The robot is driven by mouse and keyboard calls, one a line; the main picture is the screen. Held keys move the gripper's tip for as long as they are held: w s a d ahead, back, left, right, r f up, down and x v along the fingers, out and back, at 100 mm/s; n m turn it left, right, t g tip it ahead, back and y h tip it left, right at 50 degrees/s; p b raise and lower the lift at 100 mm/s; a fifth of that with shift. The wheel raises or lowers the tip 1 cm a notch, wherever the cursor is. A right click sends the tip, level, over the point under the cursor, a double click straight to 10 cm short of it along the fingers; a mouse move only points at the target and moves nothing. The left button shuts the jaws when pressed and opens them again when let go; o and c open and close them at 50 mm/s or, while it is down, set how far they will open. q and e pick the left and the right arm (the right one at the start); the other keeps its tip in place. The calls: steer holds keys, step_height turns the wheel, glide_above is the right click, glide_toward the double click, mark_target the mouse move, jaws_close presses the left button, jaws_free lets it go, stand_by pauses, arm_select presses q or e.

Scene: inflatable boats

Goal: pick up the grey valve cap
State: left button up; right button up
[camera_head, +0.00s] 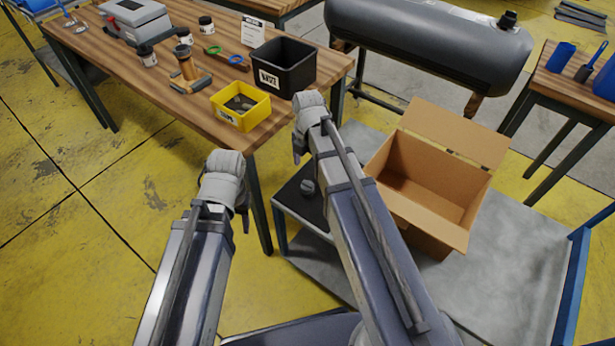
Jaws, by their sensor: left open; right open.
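A small round grey piece (307,187), which looks like the grey valve cap, sits on a low black-topped stand (290,205) between my two arms, close beside my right forearm. My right gripper (298,154) is above and a little left of it, near the table corner. It is open, and its fingers are mostly hidden by the wrist. My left gripper (243,216) is open at the left of the stand, over the floor in this view. Neither gripper visibly holds anything.
A wooden workbench (150,85) holds a yellow bin (241,105) with dark parts, a black bin (284,66), jars and tools. An open cardboard box (430,190) stands right of my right arm on a grey platform (510,260). A grey inflatable tube (425,40) lies behind.

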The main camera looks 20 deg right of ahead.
mark_target(308, 183)
steer(key=m, duration=0.7)
steer(key=shift+d+f+m, duration=0.1)
steer(key=shift+f+m, duration=0.05)
steer(key=shift+m, duration=0.25)
steer(key=m, duration=0.4)
steer(key=shift+s, duration=0.1)
steer(key=m, duration=0.5)
steer(key=shift+f, duration=0.1)
steer(key=shift+f+b, duration=1.35)
steer(key=shift+b, duration=0.25)
steer(key=shift+f, duration=0.1)
step_height(308, 183, down, 5)
steer(key=b, duration=0.5)
steer(key=shift+c, duration=0.3)
